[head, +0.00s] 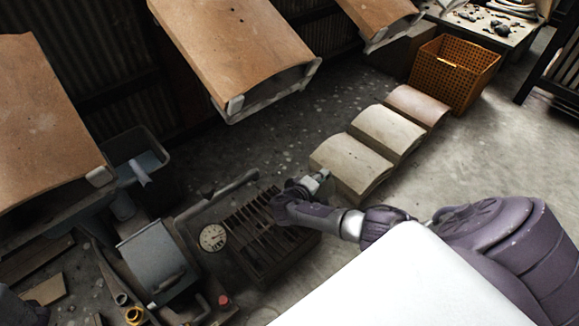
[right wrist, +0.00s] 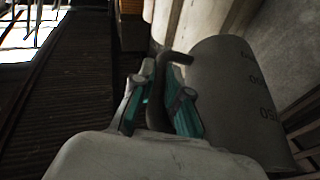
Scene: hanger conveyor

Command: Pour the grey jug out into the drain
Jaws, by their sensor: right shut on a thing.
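The grey jug (right wrist: 230,88) fills the right side of the right wrist view, with dark printed marks on its side. My right gripper (right wrist: 160,92) is shut on its dark, thin handle (right wrist: 176,57). I cannot tell how far the jug is tilted, and its mouth is not clear. In the head view my right gripper (head: 318,179) is at the far right edge of a dark slatted grate, which looks like the drain (head: 255,228). Dark ribbed slats (right wrist: 60,95) show at the left of the right wrist view.
Curved pale slabs (head: 350,165) lie on the floor just beyond my right gripper. An orange crate (head: 455,72) stands behind them. Brown curved panels (head: 235,45) hang overhead. A round gauge (head: 212,237) and pipes are left of the grate, with a dark bin (head: 140,165) behind.

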